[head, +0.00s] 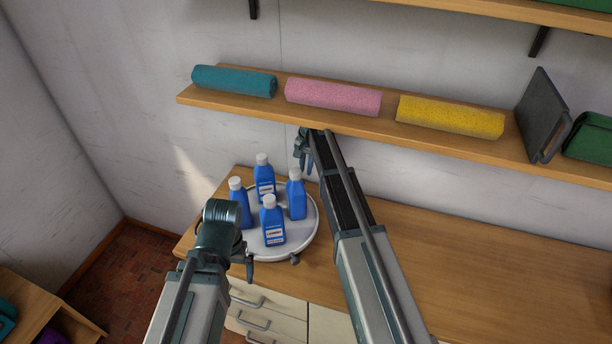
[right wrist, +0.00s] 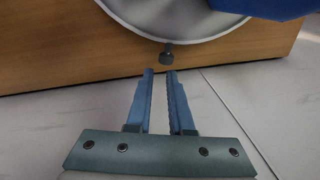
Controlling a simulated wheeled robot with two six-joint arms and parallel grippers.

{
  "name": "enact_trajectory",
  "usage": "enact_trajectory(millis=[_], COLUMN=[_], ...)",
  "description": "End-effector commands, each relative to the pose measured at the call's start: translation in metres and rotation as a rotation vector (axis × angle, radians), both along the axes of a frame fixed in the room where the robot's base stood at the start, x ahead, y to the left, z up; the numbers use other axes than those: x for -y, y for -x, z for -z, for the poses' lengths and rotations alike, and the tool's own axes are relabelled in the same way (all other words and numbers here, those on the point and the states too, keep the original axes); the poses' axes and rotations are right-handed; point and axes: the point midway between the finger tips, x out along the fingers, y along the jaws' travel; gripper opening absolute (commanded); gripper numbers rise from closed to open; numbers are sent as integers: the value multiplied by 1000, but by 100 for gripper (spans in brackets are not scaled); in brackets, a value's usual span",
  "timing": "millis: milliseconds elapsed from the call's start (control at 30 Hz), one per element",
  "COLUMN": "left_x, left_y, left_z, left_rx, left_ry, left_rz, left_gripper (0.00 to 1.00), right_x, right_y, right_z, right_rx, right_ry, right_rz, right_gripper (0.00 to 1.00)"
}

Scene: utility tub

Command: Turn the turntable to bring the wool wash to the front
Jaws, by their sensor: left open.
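A round, pale grey turntable (head: 308,238) stands on the wooden counter and carries several blue bottles with white caps. The front bottle (head: 272,225) and the back bottle (head: 264,178) show labels, too small to read, so I cannot tell which is the wool wash. A dark knob (head: 294,260) sits on the rim at front right. Another rim knob (right wrist: 167,52) shows in the right wrist view. My left gripper (head: 248,270) is open by the front-left rim. My right gripper (head: 301,158) is behind the turntable; its fingers (right wrist: 159,75) are apart and empty, just short of that knob.
A wall shelf (head: 245,102) hangs above my right gripper, holding teal (head: 234,81), pink (head: 333,96) and yellow (head: 449,116) rolls. The wall is close behind the turntable. The counter (head: 480,270) is clear to the right. Drawers (head: 262,304) are below.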

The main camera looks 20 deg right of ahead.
Motion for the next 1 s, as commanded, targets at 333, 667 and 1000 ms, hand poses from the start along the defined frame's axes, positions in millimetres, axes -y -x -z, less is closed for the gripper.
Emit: enact_trajectory(millis=[333,667,1000], left_x=[0,0,0], left_y=[0,0,0], left_z=[44,49,86], left_rx=[0,0,0], left_ry=[0,0,0], left_rz=[0,0,0], left_gripper=[100,100,100], right_x=[43,54,49], right_y=[94,103,76], right_z=[10,0,37], right_rx=[475,591,587], right_ry=[-30,1,1], right_rz=[-161,-186,-187], right_gripper=[0,0,0])
